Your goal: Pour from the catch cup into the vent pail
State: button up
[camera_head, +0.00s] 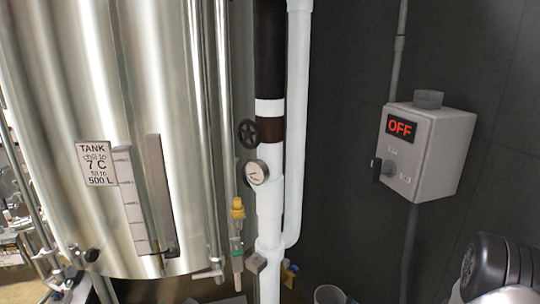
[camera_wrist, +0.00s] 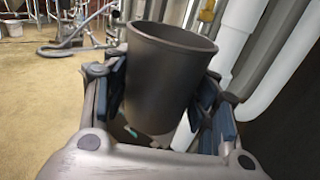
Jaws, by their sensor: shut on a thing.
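In the wrist view my gripper (camera_wrist: 165,95) is shut on a dark grey cup, the catch cup (camera_wrist: 168,70), with a blue-padded finger on each side. The cup's rim faces upward in that view, with only a slight lean. Its inside is dark and I cannot see its contents. In the head view a grey round rim (camera_head: 329,294) shows at the bottom edge, mostly cut off. I cannot tell whether it is the held cup or the vent pail. No vent pail can be made out with certainty in either view.
A steel tank (camera_head: 80,215) with a label fills the left. White pipes (camera_head: 270,215) with a pressure gauge (camera_head: 256,172) stand beside it. A grey control box (camera_head: 425,150) reading OFF is on the dark wall. Open floor (camera_wrist: 40,110) shows at the wrist view's left.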

jog(key=shift+s+f+t, duration=0.15)
jog(key=shift+s+f, duration=0.15)
jog(key=shift+f, duration=0.35)
jog(key=shift+s+f+t, duration=0.15)
jog(key=shift+s+f, duration=0.1)
jog(key=shift+f, duration=0.35)
jog(key=shift+a, duration=0.1)
